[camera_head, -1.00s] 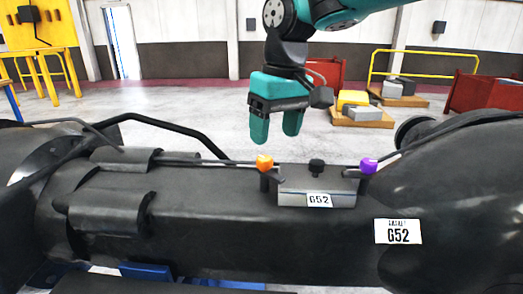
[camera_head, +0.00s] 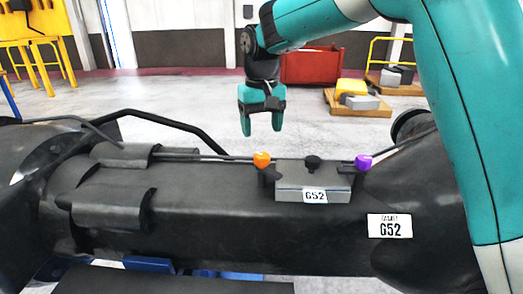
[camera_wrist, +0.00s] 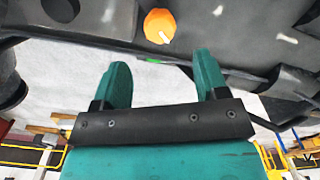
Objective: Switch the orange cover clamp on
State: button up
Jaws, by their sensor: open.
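The orange cover clamp (camera_head: 262,160) is a small rounded knob at the left end of a grey cover box (camera_head: 313,182) on the black casting. In the wrist view the orange clamp (camera_wrist: 159,26) shows a white pointer mark, beyond the fingertips. My gripper (camera_head: 262,130) hangs fingers-down above and behind the orange clamp, open and empty, not touching it. Its two teal fingers also show spread apart in the wrist view (camera_wrist: 163,70). A small green mark (camera_wrist: 153,61) shows near the orange clamp there.
A purple knob (camera_head: 363,162) is at the box's right end, with a black knob (camera_head: 313,163) between. A bent black bar (camera_head: 175,124) rises at left. Pallets and a red bin (camera_head: 318,67) stand far behind.

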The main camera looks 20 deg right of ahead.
aim_at(262, 154)
notch_tip(262, 154, down, 8)
jog(key=shift+r+p, duration=0.15)
jog(key=shift+p, duration=0.55)
jog(key=c, duration=0.9)
